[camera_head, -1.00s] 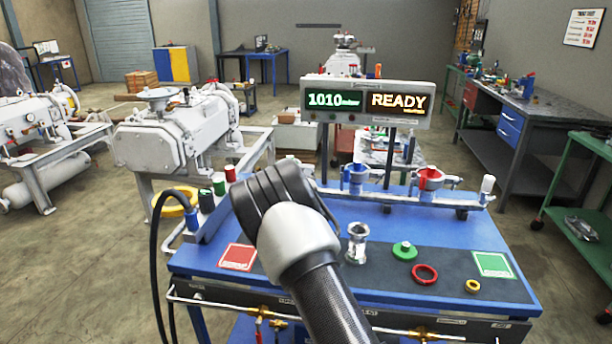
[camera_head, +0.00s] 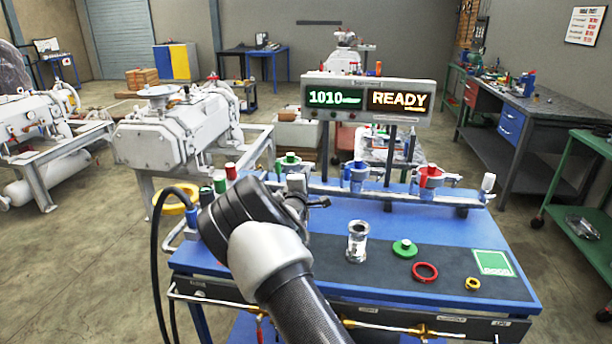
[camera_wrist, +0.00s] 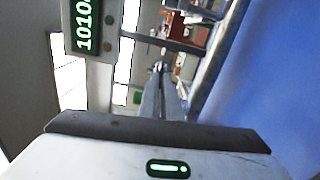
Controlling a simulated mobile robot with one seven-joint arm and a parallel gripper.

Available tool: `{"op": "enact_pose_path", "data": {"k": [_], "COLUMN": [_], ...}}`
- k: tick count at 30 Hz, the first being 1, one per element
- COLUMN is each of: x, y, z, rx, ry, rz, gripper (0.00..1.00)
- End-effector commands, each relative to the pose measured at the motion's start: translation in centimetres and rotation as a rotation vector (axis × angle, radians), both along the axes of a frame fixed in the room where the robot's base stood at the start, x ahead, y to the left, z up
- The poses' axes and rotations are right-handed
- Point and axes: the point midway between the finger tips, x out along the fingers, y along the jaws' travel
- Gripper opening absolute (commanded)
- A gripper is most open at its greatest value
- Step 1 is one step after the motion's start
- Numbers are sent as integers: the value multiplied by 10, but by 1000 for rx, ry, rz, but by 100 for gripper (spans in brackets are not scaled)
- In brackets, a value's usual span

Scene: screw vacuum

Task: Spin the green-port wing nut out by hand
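The green port (camera_head: 290,162), with a green top and blue clamp, sits at the left part of the manifold on the blue bench. Its wing nut is too small to make out. My gripper (camera_head: 322,202) is in front of and slightly right of this port, pointing right, apart from it as far as I can see. In the wrist view its two fingers (camera_wrist: 166,98) lie close together, with nothing visible between them. They look shut and empty.
A blue port (camera_head: 356,174) and red port (camera_head: 430,178) stand along the manifold. The display (camera_head: 368,99) reads 1010 and READY.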

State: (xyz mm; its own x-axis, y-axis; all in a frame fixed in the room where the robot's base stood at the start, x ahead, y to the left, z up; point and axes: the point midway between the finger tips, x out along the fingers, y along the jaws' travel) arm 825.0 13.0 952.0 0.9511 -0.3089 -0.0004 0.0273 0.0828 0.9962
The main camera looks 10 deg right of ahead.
Motion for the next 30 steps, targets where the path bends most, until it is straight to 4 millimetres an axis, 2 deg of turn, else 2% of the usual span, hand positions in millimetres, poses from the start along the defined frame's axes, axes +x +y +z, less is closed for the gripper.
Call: {"op": "enact_pose_path", "data": {"k": [8, 12, 30], "x": [1, 1, -2], "y": [-2, -2, 0], "z": [4, 4, 1], "rx": [-2, -2, 0], "ry": [-7, -7, -1], "rz": [-2, -2, -1], "gripper": [0, 23, 23]}}
